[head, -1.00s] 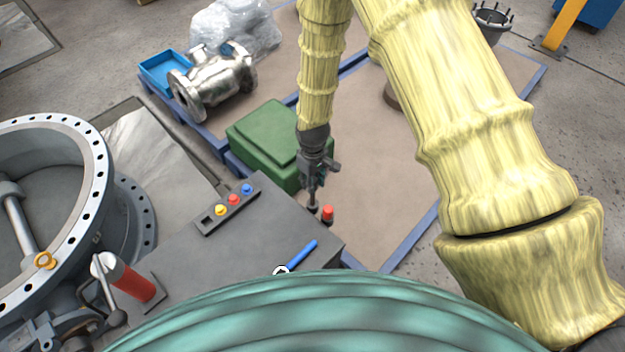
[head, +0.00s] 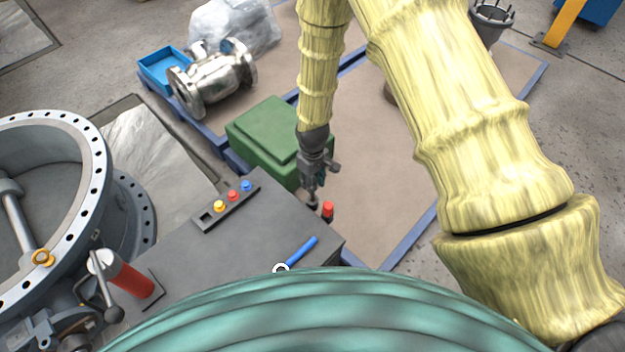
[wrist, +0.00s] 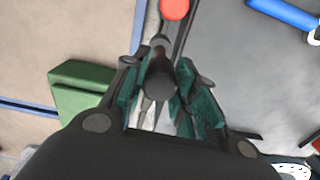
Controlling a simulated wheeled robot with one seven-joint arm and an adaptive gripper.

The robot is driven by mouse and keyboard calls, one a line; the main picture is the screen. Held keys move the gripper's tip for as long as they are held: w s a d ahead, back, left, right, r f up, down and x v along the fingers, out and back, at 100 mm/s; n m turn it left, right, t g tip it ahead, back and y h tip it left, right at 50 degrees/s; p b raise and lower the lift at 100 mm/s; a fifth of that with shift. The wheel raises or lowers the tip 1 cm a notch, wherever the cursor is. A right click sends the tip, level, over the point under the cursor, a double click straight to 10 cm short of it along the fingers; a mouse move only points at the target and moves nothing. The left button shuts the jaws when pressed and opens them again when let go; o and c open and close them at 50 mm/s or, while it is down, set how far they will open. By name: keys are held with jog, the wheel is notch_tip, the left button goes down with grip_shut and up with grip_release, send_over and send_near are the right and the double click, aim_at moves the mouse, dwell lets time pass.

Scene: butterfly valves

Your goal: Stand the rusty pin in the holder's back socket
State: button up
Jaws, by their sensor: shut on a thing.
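My gripper (head: 313,193) points down at the far right end of the grey bench top. In the wrist view, my gripper (wrist: 165,95) is shut on the rusty pin (wrist: 160,80), a dark brown round piece seen nearly end-on between the green-lined fingers. The holder (wrist: 178,40) is a narrow dark strip under and beyond the pin, with a red-topped pin (wrist: 174,8) standing in it; the red pin also shows in the head view (head: 328,208), just right of my gripper. The pin's lower end is near the strip; whether it is inside a socket is hidden.
A black rack (head: 227,208) with yellow, red and blue knobs and one empty square slot lies on the bench (head: 240,245). A blue-handled tool (head: 301,250) lies nearer. A green box (head: 268,140) stands behind my gripper. A red cylinder (head: 135,281) and large flanged valve (head: 95,165) are left.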

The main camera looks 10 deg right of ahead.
jog(key=shift+f+b, duration=1.85)
jog(key=shift+f, duration=1.5)
jog(key=o, duration=1.2)
jog(key=shift+c, duration=0.2)
jog(key=shift+o, duration=0.5)
jog(key=o, duration=0.4)
jog(key=shift+r+p, duration=2.15)
jog(key=shift+r, duration=1.35)
